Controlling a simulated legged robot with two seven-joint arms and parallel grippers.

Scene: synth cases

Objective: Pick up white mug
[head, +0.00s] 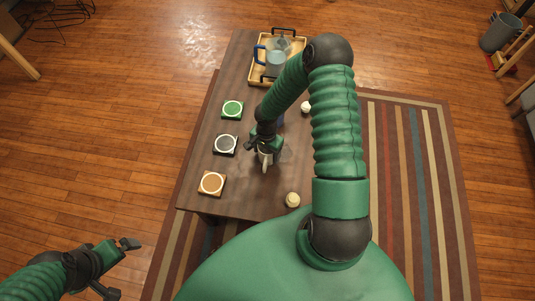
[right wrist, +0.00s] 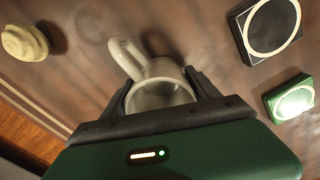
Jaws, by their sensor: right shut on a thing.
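The white mug (head: 266,155) is near the middle of the wooden table, under my right gripper (head: 263,146). In the right wrist view the mug (right wrist: 158,88) sits between the two dark fingers of my right gripper (right wrist: 160,92), which is shut on it. Its handle points to the upper left there, and its open mouth faces the camera. Whether the mug touches the table cannot be told. My left gripper (head: 117,268) is open and empty, off the table at the lower left of the head view.
Green (head: 232,109), black (head: 225,144) and orange (head: 211,183) coasters line the table's left side. A tray (head: 254,74) with a clear pitcher (head: 278,62) stands at the far end. A pale round object (head: 292,200) lies near the front, a white one (head: 306,107) farther back.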

